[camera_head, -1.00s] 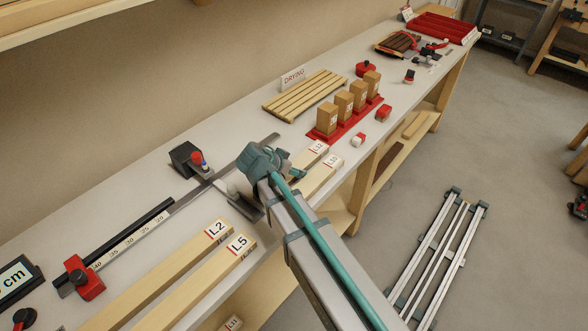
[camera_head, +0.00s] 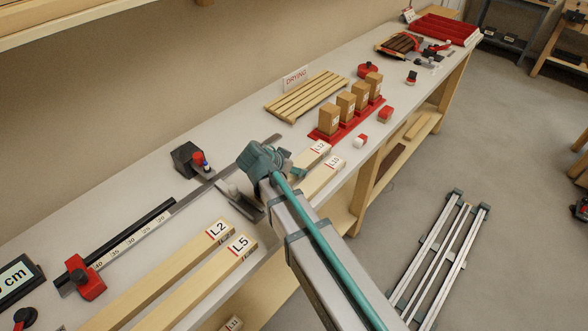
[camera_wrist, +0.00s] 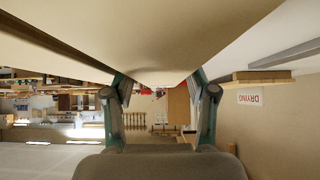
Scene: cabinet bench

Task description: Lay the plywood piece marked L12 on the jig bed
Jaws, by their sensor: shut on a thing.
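My gripper (camera_head: 285,165) is over the bench near its front edge, and its fingers (camera_wrist: 160,85) also show in the wrist view. It is shut on a pale plywood piece (camera_wrist: 150,40), which fills the top of that view; no mark on it is readable there. In the head view, a piece with a label that looks like L12 (camera_head: 318,150) lies just past the gripper, beside one that looks like L10 (camera_head: 330,170). My arm hides their near ends, so I cannot tell whether L12 is the held one. I cannot identify the jig bed for certain.
Pieces L2 (camera_head: 170,268) and L5 (camera_head: 205,280) lie at the near left. A ruler rail with a red stop (camera_head: 85,278) runs behind them. A slatted drying rack (camera_head: 305,95) and a red tray with several wooden blocks (camera_head: 345,130) stand farther along the bench (camera_head: 235,125).

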